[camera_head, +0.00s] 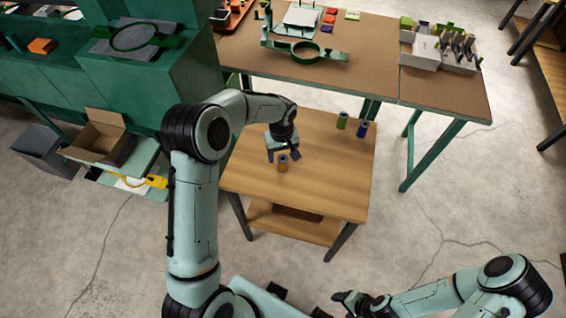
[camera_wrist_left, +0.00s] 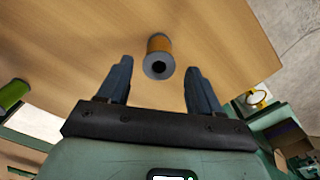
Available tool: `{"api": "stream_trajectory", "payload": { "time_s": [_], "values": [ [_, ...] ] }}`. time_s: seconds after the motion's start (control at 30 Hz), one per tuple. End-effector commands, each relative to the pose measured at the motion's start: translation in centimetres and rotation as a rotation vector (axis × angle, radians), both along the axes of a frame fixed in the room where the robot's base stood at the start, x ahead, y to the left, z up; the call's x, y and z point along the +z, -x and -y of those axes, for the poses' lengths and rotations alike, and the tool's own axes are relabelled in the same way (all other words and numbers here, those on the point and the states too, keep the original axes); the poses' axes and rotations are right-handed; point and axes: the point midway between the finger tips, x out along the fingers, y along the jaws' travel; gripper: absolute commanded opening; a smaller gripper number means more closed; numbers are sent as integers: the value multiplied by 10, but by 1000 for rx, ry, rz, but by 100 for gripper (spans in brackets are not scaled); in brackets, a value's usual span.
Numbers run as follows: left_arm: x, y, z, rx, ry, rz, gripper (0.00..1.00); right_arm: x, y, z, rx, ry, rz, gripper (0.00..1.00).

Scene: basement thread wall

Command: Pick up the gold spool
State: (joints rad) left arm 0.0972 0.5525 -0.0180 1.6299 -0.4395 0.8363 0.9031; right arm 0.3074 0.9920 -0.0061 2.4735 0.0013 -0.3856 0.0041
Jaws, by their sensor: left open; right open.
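The gold spool (camera_head: 283,163) stands upright on the small wooden table (camera_head: 330,195), near its left side. It also shows in the left wrist view (camera_wrist_left: 159,57), just beyond and between the fingertips. My left gripper (camera_head: 283,152) is open and empty, right beside the spool in the head view. In the left wrist view its two fingers (camera_wrist_left: 158,80) are spread with the spool apart from them. My right gripper (camera_head: 350,301) is low at the bottom of the head view, away from the table, and open.
A green spool (camera_head: 342,120) and a blue spool (camera_head: 363,129) stand at the table's back right. Behind is a larger workbench (camera_head: 380,60) with a green hoop stand and a white box (camera_head: 425,52). Green cabinets (camera_head: 150,85) and an open cardboard box (camera_head: 97,140) are at left.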

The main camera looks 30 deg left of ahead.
Motion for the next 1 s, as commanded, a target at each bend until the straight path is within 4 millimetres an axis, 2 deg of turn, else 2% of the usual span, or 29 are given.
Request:
{"api": "stream_trajectory", "payload": {
  "time_s": [0.4, 0.67, 0.7, 0.83, 0.87, 0.93, 0.97, 1.0],
  "values": [
    [-50, -4, -1, 0, 1, -1, 65, 9, -7, 0, 0, 0, 9, 68],
    [-53, -4, -1, 1, 1, 1, 65, 8, -7, 0, 0, -1, 8, 68],
    [-53, -4, -1, 0, 1, 1, 58, 8, -7, 0, 0, -1, 8, 68],
    [-53, -4, -1, 0, 1, 1, 16, 8, -7, 0, 0, -1, 8, 68],
    [-53, -4, -1, 0, 1, 1, 10, 8, -7, 0, 0, -1, 8, 68],
    [-53, -4, -1, 0, 1, 1, 10, 8, -7, 0, 0, -1, 8, 68],
    [-53, -4, -1, 0, 1, 1, 5, 8, -7, 0, 0, -1, 8, 68],
    [-53, -4, -1, 0, 1, 1, 5, 8, -7, 0, 0, -1, 8, 68]
  ]
}}
